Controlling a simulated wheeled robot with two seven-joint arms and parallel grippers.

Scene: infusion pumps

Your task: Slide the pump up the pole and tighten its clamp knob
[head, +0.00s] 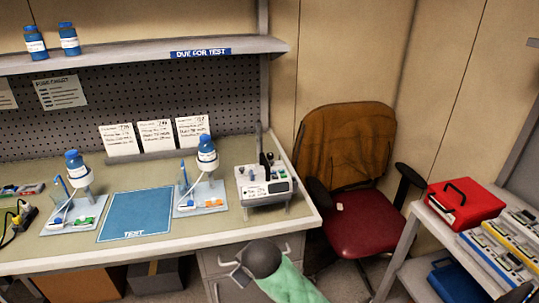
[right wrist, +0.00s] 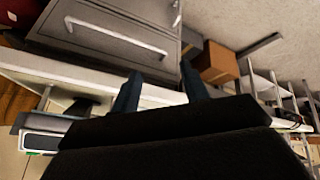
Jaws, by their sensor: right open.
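A grey-white device with a dark display and a paper label (head: 266,188) stands at the right end of the bench; it looks like the pump. The device also shows at the lower left of the right wrist view (right wrist: 40,142). My right gripper (right wrist: 158,88) is open and empty, its two dark fingertips apart in front of the grey drawer cabinet. In the head view my right arm is at the bottom, below the bench's front edge. My left gripper is not in view.
Two stands with blue-capped bottles (head: 78,168) (head: 207,152) flank the blue test mat (head: 136,215). A shelf (head: 130,55) overhangs the bench. A red chair (head: 352,225) stands right of the bench. A cart at the right carries a red case (head: 463,204). The mat is clear.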

